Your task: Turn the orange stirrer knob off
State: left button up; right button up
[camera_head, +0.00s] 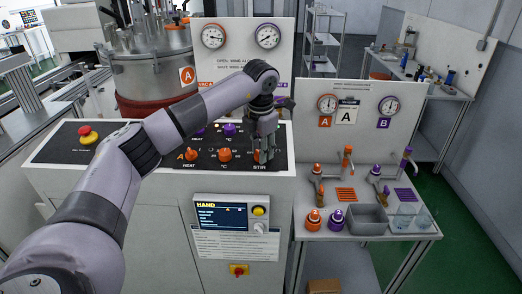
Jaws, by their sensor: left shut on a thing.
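The orange stirrer knob (257,156) sits on the black control panel above the label STIR. My left gripper (263,154) comes down from above and is shut on this knob, with its fingers around it. The fingers hide much of the knob, so I cannot read its pointer position. My right gripper is not in view.
Orange knobs (225,154) and (191,154) stand to the left on the same panel, with a purple knob (229,129) behind. A red emergency button (85,131) is at the panel's left. A HAND display (221,215) is below. A steel vessel (150,75) stands behind.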

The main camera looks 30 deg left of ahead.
pick_arm(q)
jog(key=shift+r+n, duration=0.1)
jog(key=shift+n, duration=0.3)
jog(key=o, duration=1.2)
jog(key=shift+c, duration=0.2)
notch_tip(320, 180, up, 12)
jog(key=s+d, duration=0.1)
jog(key=shift+s, duration=0.3)
